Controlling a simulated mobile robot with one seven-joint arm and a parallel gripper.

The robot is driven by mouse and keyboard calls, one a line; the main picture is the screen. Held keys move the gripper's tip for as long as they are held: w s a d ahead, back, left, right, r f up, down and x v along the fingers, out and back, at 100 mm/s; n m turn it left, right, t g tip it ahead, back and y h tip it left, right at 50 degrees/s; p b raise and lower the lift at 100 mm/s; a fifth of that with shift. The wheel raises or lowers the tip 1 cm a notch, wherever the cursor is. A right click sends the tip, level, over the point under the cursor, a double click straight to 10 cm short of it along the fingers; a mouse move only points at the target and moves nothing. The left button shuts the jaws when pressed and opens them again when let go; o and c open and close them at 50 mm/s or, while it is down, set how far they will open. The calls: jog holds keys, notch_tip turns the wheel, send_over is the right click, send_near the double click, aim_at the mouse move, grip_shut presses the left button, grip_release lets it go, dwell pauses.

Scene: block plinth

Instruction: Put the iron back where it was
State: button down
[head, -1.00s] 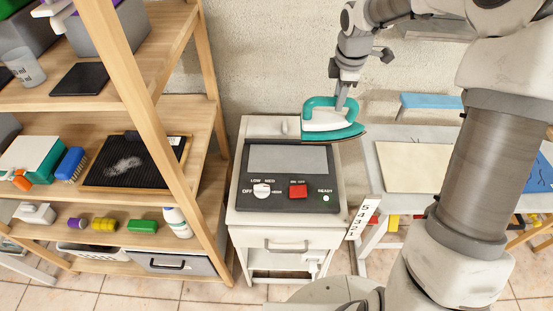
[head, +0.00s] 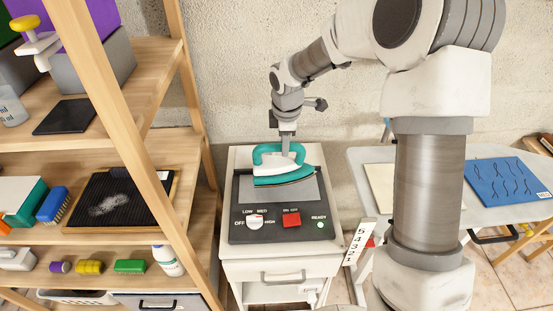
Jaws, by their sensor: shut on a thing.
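The teal and white iron (head: 284,174) is over the grey plate (head: 308,190) of the block station, at its back part. My gripper (head: 286,150) is shut on the iron's teal handle from above. The iron looks level, its tip pointing right. I cannot tell whether its sole touches the plate or hangs just above it. The station's dark panel (head: 262,234) has a white dial, a red switch and a lit green READY light. The fingertips are partly hidden by the handle.
A wooden shelf (head: 156,142) stands at the left, with a dark mat (head: 85,191), a blue brush (head: 54,205) and small bottles. At the right is a pale table (head: 359,157) with a cream sheet (head: 380,184) and a blue patterned mat (head: 507,181). A numbered strip (head: 355,243) hangs beside the station.

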aim_at(277, 163)
jog(key=shift+a+f, duration=0.3)
jog(key=shift+a, duration=0.3)
jog(key=shift+a+f, duration=0.3)
jog(key=shift+a, duration=0.25)
jog(key=shift+f, duration=1.95)
jog(key=shift+f, duration=0.2)
jog(key=c, duration=0.6)
grip_release()
jog(key=shift+s, duration=0.1)
